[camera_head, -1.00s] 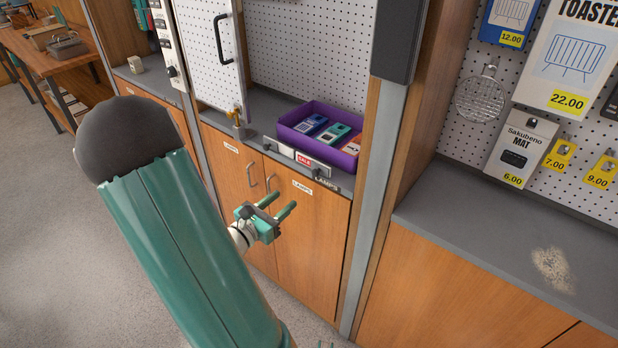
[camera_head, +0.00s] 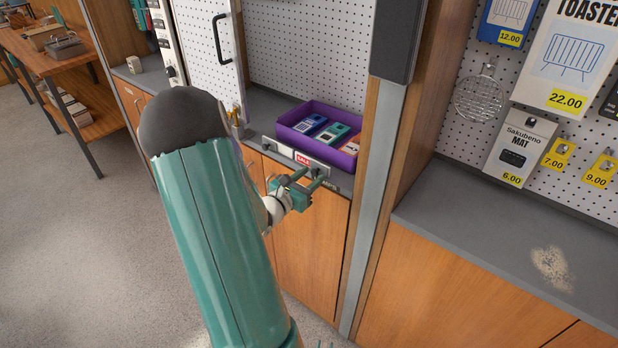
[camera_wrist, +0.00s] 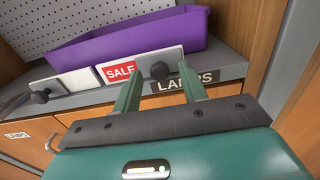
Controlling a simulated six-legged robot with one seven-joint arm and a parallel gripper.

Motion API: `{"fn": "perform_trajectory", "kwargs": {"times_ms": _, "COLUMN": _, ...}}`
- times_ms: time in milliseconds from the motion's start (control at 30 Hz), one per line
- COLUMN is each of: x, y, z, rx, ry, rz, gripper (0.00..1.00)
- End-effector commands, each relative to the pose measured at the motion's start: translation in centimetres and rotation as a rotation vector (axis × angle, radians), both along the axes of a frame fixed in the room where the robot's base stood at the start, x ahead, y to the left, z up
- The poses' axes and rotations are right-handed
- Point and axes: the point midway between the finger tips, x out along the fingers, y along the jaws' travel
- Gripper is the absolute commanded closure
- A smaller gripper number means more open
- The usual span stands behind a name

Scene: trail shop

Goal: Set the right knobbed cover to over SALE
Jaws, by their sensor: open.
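The right knobbed cover (camera_wrist: 168,57) is a pale plate with a dark round knob (camera_wrist: 158,70). It sits on the counter's front edge, just right of the red SALE label (camera_wrist: 119,71), which is uncovered. The SALE label also shows in the head view (camera_head: 303,158). The right cover's knob appears between the fingertips in the wrist view. I cannot tell whether the fingers flank it or stop short.
A purple bin (camera_head: 346,160) with several boxed items stands on the counter behind the covers. A LAMPS label (camera_wrist: 185,82) is on the edge below, partly behind a finger. A grey upright post (camera_head: 372,200) stands close on the right. Wooden cabinet doors (camera_head: 305,255) are below.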

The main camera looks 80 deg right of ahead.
Motion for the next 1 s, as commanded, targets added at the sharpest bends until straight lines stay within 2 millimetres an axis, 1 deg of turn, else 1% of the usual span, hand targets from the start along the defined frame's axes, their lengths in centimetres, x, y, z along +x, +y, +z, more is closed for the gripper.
{"fn": "perform_trajectory", "kwargs": {"times_ms": 33, "x": 0.0, "y": 0.0, "z": 0.0, "rx": 0.0, "ry": 0.0, "rz": 0.0, "gripper": 0.58}}
{"fn": "perform_trajectory", "kwargs": {"times_ms": 67, "x": 0.0, "y": 0.0, "z": 0.0, "rx": 0.0, "ry": 0.0, "rz": 0.0, "gripper": 0.62}}
{"fn": "perform_trajectory", "kwargs": {"times_ms": 100, "x": 0.0, "y": 0.0, "z": 0.0, "rx": 0.0, "ry": 0.0, "rz": 0.0, "gripper": 0.69}}
{"fn": "perform_trajectory", "kwargs": {"times_ms": 167, "x": 0.0, "y": 0.0, "z": 0.0, "rx": 0.0, "ry": 0.0, "rz": 0.0, "gripper": 0.81}}
{"fn": "perform_trajectory", "kwargs": {"times_ms": 200, "x": 0.0, "y": 0.0, "z": 0.0, "rx": 0.0, "ry": 0.0, "rz": 0.0, "gripper": 0.89}}
{"fn": "perform_trajectory", "kwargs": {"times_ms": 267, "x": 0.0, "y": 0.0, "z": 0.0, "rx": 0.0, "ry": 0.0, "rz": 0.0, "gripper": 1.0}}
{"fn": "perform_trajectory", "kwargs": {"times_ms": 467, "x": 0.3, "y": -0.1, "z": 0.0, "rx": 0.0, "ry": 0.0, "rz": 0.001, "gripper": 1.0}}
{"fn": "perform_trajectory", "kwargs": {"times_ms": 567, "x": 1.6, "y": -0.6, "z": -0.1, "rx": 0.0, "ry": 0.0, "rz": 0.004, "gripper": 1.0}}
{"fn": "perform_trajectory", "kwargs": {"times_ms": 700, "x": 4.1, "y": -1.6, "z": 0.0, "rx": -0.001, "ry": 0.0, "rz": 0.005, "gripper": 1.0}}
{"fn": "perform_trajectory", "kwargs": {"times_ms": 800, "x": 5.4, "y": -2.2, "z": 0.0, "rx": -0.001, "ry": -0.001, "rz": 0.003, "gripper": 1.0}}
{"fn": "perform_trajectory", "kwargs": {"times_ms": 1000, "x": 5.9, "y": -2.5, "z": 0.0, "rx": 0.0, "ry": 0.0, "rz": 0.002, "gripper": 1.0}}
